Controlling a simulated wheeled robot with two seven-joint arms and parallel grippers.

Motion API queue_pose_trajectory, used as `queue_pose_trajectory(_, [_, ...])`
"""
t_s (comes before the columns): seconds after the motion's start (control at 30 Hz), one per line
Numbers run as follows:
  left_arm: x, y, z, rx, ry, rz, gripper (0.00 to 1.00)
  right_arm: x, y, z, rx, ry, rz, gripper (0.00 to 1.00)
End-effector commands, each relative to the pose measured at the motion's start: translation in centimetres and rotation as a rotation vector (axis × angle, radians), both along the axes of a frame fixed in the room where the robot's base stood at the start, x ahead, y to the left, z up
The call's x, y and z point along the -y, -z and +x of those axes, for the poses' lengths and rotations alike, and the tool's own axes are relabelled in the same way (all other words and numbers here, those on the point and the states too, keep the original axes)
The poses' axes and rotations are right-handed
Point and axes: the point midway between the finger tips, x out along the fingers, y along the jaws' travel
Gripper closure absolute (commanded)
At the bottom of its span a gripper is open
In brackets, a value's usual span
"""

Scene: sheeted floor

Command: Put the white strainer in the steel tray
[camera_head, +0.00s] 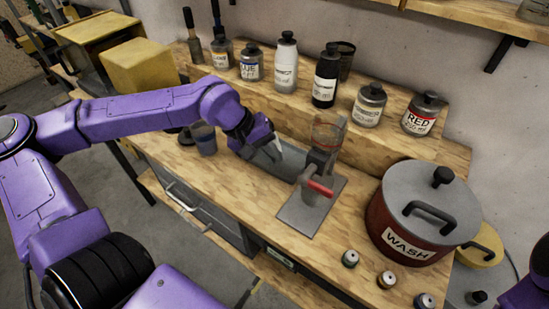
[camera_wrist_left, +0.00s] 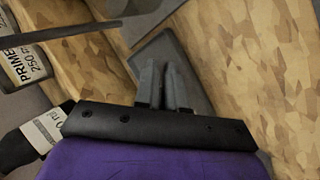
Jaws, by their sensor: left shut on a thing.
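My left gripper (camera_head: 276,150) is low over the grey steel tray (camera_head: 287,172), which lies on the wooden bench. In the left wrist view its two fingers (camera_wrist_left: 165,68) are close together above a grey surface that looks like the tray (camera_wrist_left: 160,48). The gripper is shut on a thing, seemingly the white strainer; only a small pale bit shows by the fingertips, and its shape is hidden. I cannot tell whether it touches the tray. My right gripper is out of view.
A grey stand with a red handle (camera_head: 318,187) is just right of the tray. A red WASH pot (camera_head: 392,226) stands farther right. Several bottles, including a black one (camera_head: 325,80), line the raised shelf behind.

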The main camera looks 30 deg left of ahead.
Motion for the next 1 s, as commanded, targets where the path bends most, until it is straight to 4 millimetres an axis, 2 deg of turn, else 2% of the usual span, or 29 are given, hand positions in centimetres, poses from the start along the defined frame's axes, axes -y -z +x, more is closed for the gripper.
queue_pose_trajectory(0.13, [0.5, 1.8, 0.9, -0.004, 0.002, 0.001, 1.0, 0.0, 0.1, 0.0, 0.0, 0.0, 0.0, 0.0])
queue_pose_trajectory(0.3, [0.5, 4.1, 0.9, 0.002, 0.001, -0.003, 1.0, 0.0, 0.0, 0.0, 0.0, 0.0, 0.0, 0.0])
queue_pose_trajectory(0.67, [0.4, 4.5, 0.9, 0.003, 0.002, -0.002, 1.0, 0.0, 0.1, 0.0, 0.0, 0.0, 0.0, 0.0])
queue_pose_trajectory(0.7, [0.4, 4.5, 0.9, 0.004, 0.001, -0.002, 0.81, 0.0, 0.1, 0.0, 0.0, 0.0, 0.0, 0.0])
queue_pose_trajectory(1.0, [0.4, 4.0, 0.9, 0.006, 0.001, -0.002, 0.8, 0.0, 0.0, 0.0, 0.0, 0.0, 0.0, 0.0])
